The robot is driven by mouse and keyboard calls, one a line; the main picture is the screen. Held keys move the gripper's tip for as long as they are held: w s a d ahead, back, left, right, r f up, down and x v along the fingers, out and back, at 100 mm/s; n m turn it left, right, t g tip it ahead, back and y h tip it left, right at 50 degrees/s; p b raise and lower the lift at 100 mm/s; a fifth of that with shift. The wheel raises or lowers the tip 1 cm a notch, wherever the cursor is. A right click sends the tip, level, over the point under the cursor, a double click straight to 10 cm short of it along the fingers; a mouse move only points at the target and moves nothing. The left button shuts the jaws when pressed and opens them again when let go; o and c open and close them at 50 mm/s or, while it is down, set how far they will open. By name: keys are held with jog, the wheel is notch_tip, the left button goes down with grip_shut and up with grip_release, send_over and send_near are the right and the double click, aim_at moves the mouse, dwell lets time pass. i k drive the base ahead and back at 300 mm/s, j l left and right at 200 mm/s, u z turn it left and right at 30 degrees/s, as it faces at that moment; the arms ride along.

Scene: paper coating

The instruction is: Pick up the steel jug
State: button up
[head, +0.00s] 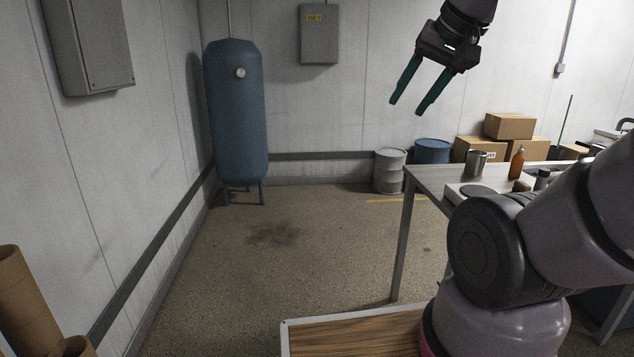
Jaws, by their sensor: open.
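The steel jug (476,163) stands upright near the far left part of the grey table (432,181), at the right of the head view. It is a small shiny metal vessel. My gripper (411,105) is high up at the top of the view, with its two dark green fingers apart and nothing between them. It points down and to the left, and in the picture it is above and left of the jug, well apart from it.
An amber bottle (517,162) stands just right of the jug. A white flat device with a round grey plate (478,190) lies in front. Cardboard boxes (509,126) and drums (389,170) stand behind. My arm hides part of the table.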

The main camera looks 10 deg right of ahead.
aim_at(474, 160)
jog(key=i+z, duration=0.2)
jog(key=i, duration=0.35)
jog(key=i+j+z, duration=0.15)
jog(key=i, duration=0.35)
jog(key=i+j+z, duration=0.2)
jog(key=i, duration=0.35)
jog(key=i+j+z, duration=1.25)
jog(key=j+z, duration=0.15)
